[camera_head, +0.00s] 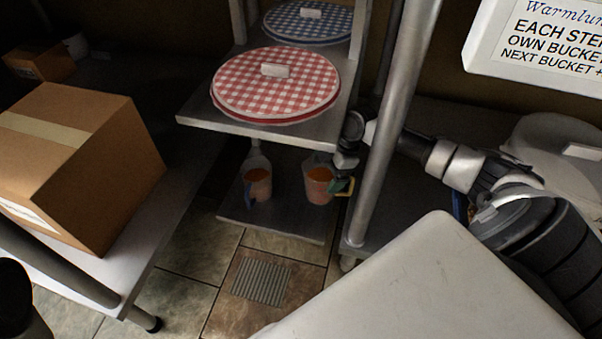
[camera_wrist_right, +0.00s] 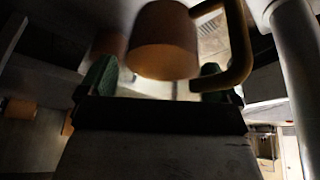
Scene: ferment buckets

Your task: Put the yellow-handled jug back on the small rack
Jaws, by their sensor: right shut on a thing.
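The yellow-handled jug (camera_head: 318,187) is clear with orange contents and is upright at the lower shelf of the small rack (camera_head: 283,227). My right gripper (camera_head: 343,186) is shut on it at its yellow handle, on the jug's right side. Whether its base touches the shelf or hangs just above it, I cannot tell. In the right wrist view the jug (camera_wrist_right: 165,40) and its curved handle show close to the green finger pads of the gripper (camera_wrist_right: 155,82). A second jug (camera_head: 258,184) with a blue handle stands to its left. My left gripper is not in view.
A red checked round lid (camera_head: 275,90) lies on the shelf above, with a blue checked one (camera_head: 308,22) behind. A metal post (camera_head: 388,130) stands right of the jug. A cardboard box (camera_head: 85,165) sits on a table at left. A white surface (camera_head: 430,290) fills the lower right.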

